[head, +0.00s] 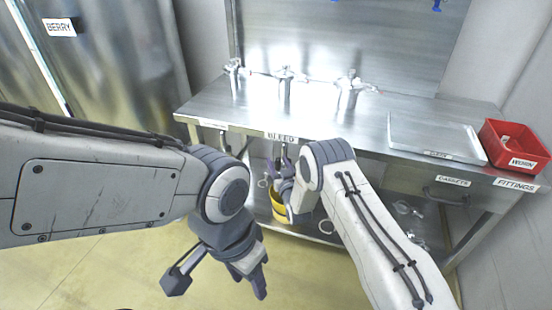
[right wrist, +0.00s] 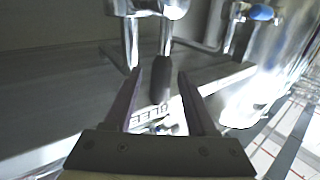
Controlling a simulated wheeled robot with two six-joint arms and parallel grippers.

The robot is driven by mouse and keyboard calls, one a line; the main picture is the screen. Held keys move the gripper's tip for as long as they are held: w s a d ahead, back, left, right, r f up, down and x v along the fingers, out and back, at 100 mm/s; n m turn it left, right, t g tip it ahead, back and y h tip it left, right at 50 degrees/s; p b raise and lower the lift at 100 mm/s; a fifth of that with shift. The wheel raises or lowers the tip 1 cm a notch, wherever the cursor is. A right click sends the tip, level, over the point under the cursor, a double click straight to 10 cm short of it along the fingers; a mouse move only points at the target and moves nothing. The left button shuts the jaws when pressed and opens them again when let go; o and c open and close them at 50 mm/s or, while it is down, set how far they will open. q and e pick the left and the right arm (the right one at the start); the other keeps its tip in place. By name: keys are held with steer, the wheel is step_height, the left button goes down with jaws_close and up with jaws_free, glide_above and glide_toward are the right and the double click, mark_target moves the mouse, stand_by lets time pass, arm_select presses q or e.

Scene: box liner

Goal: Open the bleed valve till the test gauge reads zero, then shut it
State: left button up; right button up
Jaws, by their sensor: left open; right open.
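In the right wrist view, a chrome valve (right wrist: 145,8) has a dark lever handle (right wrist: 160,75) pointing down in the picture. My right gripper (right wrist: 163,85) is open, with its fingers either side of the handle; contact cannot be told. The BLEED label (head: 282,137) is on the bench's front edge; it also shows beyond the fingers in the right wrist view (right wrist: 150,116). In the head view my right gripper (head: 281,165) is below that label, partly hidden by its arm. My left gripper (head: 250,279) is open and empty, low in front of the bench. I cannot make out the test gauge.
A steel bench (head: 215,103) carries several chrome fittings (head: 285,80) at the back. A shallow tray (head: 432,135) and a red WORN bin (head: 512,145) stand at the right. A yellow bucket (head: 279,210) is under the bench. Open floor (head: 110,265) lies at the left.

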steer(key=shift+x, duration=1.25)
jaws_close()
stand_by(0.6)
